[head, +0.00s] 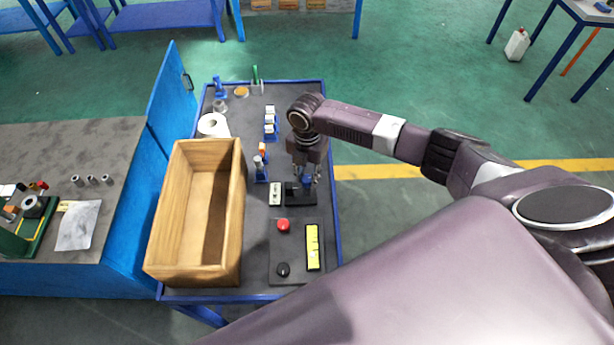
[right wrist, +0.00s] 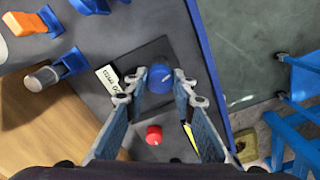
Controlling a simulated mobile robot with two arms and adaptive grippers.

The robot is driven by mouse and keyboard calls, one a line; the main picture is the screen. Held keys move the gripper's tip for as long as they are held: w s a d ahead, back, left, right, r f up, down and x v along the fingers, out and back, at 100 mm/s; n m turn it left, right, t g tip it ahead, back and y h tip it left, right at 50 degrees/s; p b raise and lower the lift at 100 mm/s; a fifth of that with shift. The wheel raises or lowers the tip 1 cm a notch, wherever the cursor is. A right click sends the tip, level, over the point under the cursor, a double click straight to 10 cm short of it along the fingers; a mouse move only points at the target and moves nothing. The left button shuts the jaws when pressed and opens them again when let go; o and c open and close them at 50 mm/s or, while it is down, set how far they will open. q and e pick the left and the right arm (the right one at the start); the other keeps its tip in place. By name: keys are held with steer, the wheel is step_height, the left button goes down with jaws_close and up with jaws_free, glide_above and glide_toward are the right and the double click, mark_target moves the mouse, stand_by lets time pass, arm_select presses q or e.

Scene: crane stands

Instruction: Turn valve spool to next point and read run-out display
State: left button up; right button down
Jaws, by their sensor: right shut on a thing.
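A black fixture (head: 300,199) stands on the dark top of the blue cart, with a blue round knob (right wrist: 160,80) on it. I take this knob for the valve spool's turning end. My right gripper (head: 306,180) points down over the fixture. In the right wrist view its two fingers (right wrist: 160,90) are on either side of the blue knob and shut on it. A small pale plate with dark marks, perhaps the display (head: 275,194), lies just left of the fixture; it also shows in the right wrist view (right wrist: 108,80), too small to read. My left gripper is not in view.
A control panel with a red button (head: 283,225), a black knob (head: 283,269) and a yellow strip (head: 313,247) lies in front of the fixture. A wooden crate (head: 240,215) fills the cart's left side. Blue holders (head: 270,124) and a white roll (head: 213,124) stand farther back.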

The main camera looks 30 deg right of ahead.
mark_target(307, 179)
steer(key=shift+w+r+n, duration=0.1)
steer(key=shift+n, duration=1.1)
steer(key=c, duration=1.6)
jaws_free()
step_height(307, 179, up, 12)
